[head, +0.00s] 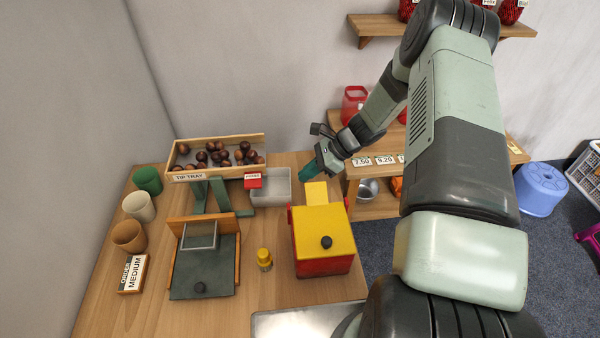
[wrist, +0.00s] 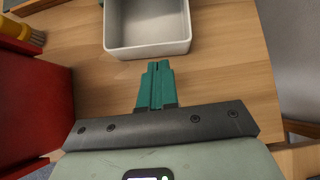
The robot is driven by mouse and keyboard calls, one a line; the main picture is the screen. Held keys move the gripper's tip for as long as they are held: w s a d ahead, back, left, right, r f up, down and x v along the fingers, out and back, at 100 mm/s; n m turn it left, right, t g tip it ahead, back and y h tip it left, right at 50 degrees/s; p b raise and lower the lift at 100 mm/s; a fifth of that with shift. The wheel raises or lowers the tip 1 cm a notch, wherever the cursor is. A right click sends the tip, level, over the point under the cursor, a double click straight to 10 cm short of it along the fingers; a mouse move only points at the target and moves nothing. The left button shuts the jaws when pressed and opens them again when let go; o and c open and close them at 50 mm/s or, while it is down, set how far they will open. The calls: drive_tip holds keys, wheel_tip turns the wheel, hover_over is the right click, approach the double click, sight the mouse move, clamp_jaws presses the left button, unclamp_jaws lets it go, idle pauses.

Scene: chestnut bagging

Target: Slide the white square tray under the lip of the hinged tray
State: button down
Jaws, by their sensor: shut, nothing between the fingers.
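The white square tray (head: 284,204) looks pale grey and empty. It sits on the table at the right of the green stand, and its near wall shows in the wrist view (wrist: 150,50). The hinged tray (head: 215,176) is a wooden tray labelled TIP TRAY, holding several chestnuts, raised on green legs (head: 220,195). The white tray is right of and below its right end. My gripper (head: 306,171) is shut and empty, right of the white tray. In the wrist view its teal fingertips (wrist: 157,66) point at the tray's near wall, very close; I cannot tell whether they touch.
A red box with a yellow lid (head: 322,235) stands in front of the white tray. A red tag (head: 252,181) is at the tray's left edge. A yellow-topped object (head: 264,258), a dark board (head: 204,275) and several cups (head: 139,206) stand nearby.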

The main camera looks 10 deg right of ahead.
drive_tip(key=d+f+v, duration=0.1)
drive_tip(key=v, duration=1)
drive_tip(key=shift+d+r, duration=0.2)
drive_tip(key=c, duration=1.8)
unclamp_jaws()
drive_tip(key=shift+w, duration=0.1)
drive_tip(key=shift+c, duration=0.2)
drive_tip(key=shift+o, duration=1.2)
drive_tip(key=shift+a, duration=0.25)
drive_tip(key=o, duration=0.3)
drive_tip(key=a, duration=0.2)
drive_tip(key=s+a+h, duration=0.1)
drive_tip(key=a, duration=0.2)
drive_tip(key=s+a+h, duration=0.1)
drive_tip(key=a, duration=0.2)
drive_tip(key=shift+a+r, duration=0.1)
drive_tip(key=shift+r, duration=0.05)
drive_tip(key=shift+o, duration=0.2)
drive_tip(key=m+h, duration=0.1)
drive_tip(key=h, duration=0.1)
approach(270, 198)
drive_tip(key=shift+r, duration=0.4)
drive_tip(key=shift+f, duration=0.15)
drive_tip(key=x, duration=1)
drive_tip(key=shift+w+f, duration=0.1)
drive_tip(key=shift+f, duration=0.25)
